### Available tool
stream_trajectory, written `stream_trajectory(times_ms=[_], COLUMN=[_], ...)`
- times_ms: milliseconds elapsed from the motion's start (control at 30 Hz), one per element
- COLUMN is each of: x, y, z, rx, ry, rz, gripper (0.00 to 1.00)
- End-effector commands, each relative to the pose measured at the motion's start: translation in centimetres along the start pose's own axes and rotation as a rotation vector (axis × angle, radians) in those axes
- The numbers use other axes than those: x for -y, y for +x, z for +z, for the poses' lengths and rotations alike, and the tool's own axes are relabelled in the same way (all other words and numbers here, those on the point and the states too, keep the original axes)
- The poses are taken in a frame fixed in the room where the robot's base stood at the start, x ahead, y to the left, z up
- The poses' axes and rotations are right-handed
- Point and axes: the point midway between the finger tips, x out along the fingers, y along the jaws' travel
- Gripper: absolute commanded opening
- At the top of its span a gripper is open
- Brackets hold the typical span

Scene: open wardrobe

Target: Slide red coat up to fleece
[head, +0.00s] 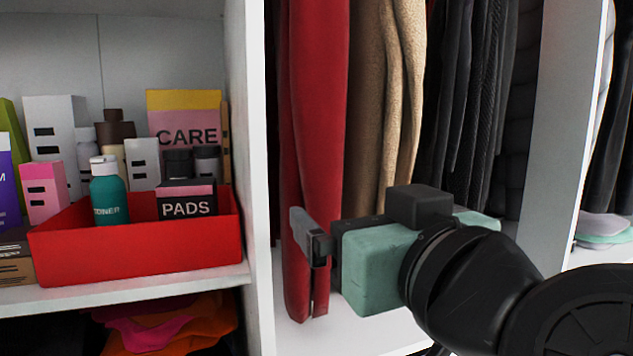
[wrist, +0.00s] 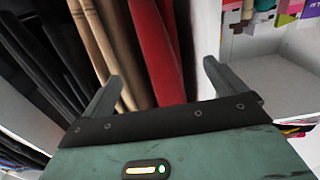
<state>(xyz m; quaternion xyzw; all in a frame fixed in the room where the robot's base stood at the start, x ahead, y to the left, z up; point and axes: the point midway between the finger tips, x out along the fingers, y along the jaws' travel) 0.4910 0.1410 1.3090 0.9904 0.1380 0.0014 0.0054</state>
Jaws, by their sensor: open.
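The red coat (head: 318,110) hangs at the left end of the hanging section, beside the white divider. The tan fleece (head: 380,95) hangs just to its right. In the wrist view the red coat lies between the spread fingers of my gripper (wrist: 160,80), and the left finger overlaps the fleece. I cannot tell whether a finger touches the coat.
Dark garments (head: 470,90) hang right of the fleece. The white divider (head: 253,150) stands close left of the red coat. Left of it, a shelf bears a red bin (head: 140,250) with bottles and boxes. Another white panel (head: 565,120) bounds the section on the right.

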Motion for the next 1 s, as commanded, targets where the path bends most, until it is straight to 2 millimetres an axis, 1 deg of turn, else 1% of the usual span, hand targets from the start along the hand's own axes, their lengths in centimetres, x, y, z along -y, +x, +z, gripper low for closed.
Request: stream_trajectory(times_ms=[33,233,333,433,500,1000], x=[0.0,0.0,0.1,0.0,0.1,0.2], y=[0.9,3.6,5.2,7.1,7.3,9.2], z=[-0.3,-0.6,0.0,0.0,-0.6,-0.6], rx=[0.004,0.004,0.003,0.002,0.003,0.000], ry=[-0.005,-0.007,-0.003,-0.003,-0.007,-0.009], rz=[0.002,0.001,0.000,0.001,0.002,0.008], gripper=[0.96,0.96,0.96,0.96,0.96,0.96])
